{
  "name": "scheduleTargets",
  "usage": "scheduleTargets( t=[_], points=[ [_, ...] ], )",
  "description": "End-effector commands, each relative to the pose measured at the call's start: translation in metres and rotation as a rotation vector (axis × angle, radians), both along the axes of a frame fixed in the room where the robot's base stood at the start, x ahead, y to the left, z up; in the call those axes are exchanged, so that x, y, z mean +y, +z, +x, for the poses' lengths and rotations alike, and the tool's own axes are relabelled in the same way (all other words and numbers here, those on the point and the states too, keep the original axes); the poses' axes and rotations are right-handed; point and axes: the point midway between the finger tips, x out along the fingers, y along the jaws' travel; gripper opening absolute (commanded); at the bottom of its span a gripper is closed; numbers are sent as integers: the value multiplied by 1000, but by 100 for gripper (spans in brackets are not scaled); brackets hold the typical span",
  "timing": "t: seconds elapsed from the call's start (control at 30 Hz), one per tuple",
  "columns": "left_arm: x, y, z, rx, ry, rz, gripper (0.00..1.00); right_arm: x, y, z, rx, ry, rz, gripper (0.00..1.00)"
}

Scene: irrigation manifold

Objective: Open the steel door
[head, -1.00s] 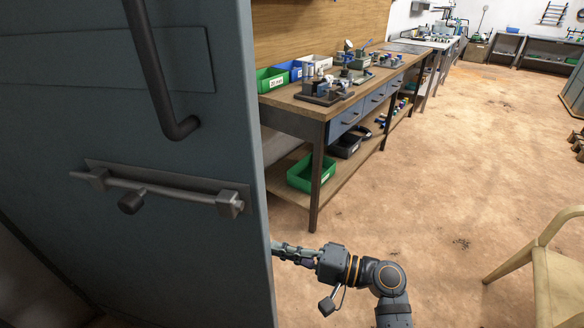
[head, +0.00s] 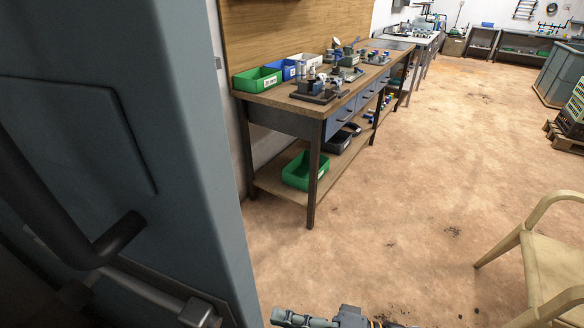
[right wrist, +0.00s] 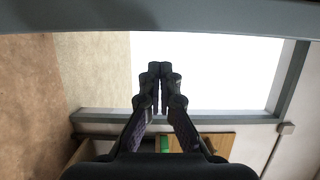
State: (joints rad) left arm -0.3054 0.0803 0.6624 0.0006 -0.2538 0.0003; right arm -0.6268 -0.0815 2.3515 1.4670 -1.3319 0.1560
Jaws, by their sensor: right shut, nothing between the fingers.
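The blue-grey steel door (head: 185,130) fills the left of the head view, close to me and seen at a steep angle. It stands open, with the room visible past its edge. A dark bar handle (head: 45,205) is on its face. The sliding bolt (head: 160,290) below it is partly cut off by the lower edge. My right gripper (head: 280,316) is low in the head view, just right of the door's edge and apart from the handle. In the right wrist view its fingers (right wrist: 160,75) are together and empty. My left gripper is out of view.
A workbench (head: 268,103) with bins and fittings stands beyond the door, a green bin (head: 305,171) on its lower shelf. A pale chair (head: 540,255) is at the right, with a pallet (head: 565,138) behind it. The floor (head: 420,190) between is clear.

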Motion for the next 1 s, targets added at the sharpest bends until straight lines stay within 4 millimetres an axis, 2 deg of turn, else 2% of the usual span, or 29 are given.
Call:
scheduleTargets(
  t=[0.47, 1.0],
  points=[
    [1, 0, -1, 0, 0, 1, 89, -2, -1, -1, -1, 2, -3, 0],
    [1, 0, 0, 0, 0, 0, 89, -47, -2, -16, 1, 6, -7, 0]
  ],
)
